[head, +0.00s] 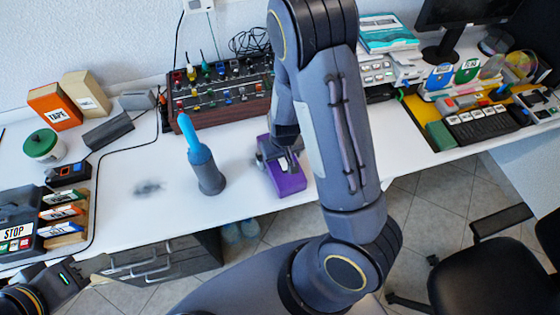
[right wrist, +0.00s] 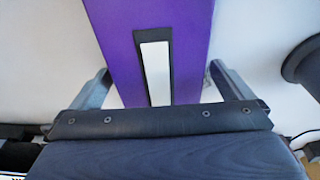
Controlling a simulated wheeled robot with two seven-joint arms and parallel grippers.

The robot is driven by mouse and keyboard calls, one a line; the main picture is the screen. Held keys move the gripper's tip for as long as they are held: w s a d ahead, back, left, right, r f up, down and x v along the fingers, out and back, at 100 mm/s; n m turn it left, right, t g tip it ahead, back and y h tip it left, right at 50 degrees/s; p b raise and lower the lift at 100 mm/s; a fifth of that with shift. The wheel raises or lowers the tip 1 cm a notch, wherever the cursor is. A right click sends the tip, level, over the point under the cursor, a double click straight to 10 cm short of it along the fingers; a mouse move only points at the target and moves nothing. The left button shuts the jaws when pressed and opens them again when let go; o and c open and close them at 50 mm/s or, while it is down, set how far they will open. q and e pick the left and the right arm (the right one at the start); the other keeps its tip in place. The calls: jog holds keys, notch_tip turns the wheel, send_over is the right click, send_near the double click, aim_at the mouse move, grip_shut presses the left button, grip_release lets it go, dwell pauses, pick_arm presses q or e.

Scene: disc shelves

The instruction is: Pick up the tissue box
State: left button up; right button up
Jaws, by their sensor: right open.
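The tissue box is a purple box (head: 287,178) on the white table, near its front edge. It has a dark-framed white slot on its top and also fills the upper middle of the right wrist view (right wrist: 190,60). My right gripper (right wrist: 161,85) is open, with one finger on each side of the box and small gaps visible. In the head view my right gripper (head: 280,158) is over the box, and my arm hides part of it. My left gripper (head: 72,278) is low at the left, away from the box; its fingers are unclear.
A white table (head: 130,180) has free room to the left. A black chair (head: 490,260) stands at the right, off the table.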

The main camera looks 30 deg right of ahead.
jog(key=shift+w+f, duration=0.15)
jog(key=shift+f, duration=0.75)
jog(key=shift+c, duration=0.3)
jog(key=c, duration=1)
jog(key=shift+r, duration=0.15)
